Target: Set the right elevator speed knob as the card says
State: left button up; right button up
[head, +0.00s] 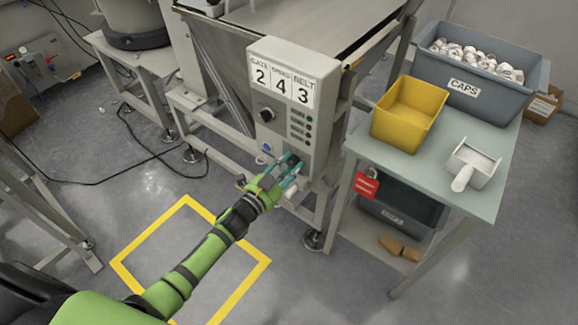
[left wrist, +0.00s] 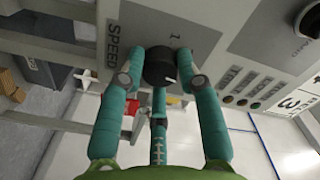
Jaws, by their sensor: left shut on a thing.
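The grey control box (head: 293,95) carries a card (head: 281,82) reading GATE 2, SPEED 4, BELT 3. My left gripper (head: 284,170) is at the lower part of the box. In the left wrist view, its teal fingers (left wrist: 160,75) are shut on a black knob (left wrist: 160,65) with a white pointer mark. The word SPEED (left wrist: 112,45) is printed beside this knob, and a small 1 shows on its other side. Other scale numbers are hidden. Another black knob (head: 266,114) sits higher on the box. My right gripper is not in view.
Right of the box stands a table (head: 433,178) with a yellow bin (head: 408,112), a grey CAPS bin (head: 463,86) and a white scoop (head: 472,167). A red padlock tag (head: 366,185) hangs at its near left edge. A yellow square marks open floor.

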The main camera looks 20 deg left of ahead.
pick_arm(q)
jog(key=m, duration=0.4)
jog(key=shift+a+f+b, duration=0.1)
jog(key=shift+f+b, duration=0.15)
jog(key=shift+b, duration=0.1)
jog(key=shift+r+m, duration=0.1)
jog(key=shift+m, duration=0.6)
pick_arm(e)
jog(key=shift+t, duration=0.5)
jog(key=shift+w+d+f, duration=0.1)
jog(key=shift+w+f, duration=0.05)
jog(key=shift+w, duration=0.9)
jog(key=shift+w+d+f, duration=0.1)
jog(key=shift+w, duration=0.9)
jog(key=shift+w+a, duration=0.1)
pick_arm(q)
jog(key=o, duration=1.1)
jog(key=shift+o, duration=0.2)
jog(key=shift+r, duration=0.1)
jog(key=shift+s, duration=0.1)
jog(key=v, duration=1.2)
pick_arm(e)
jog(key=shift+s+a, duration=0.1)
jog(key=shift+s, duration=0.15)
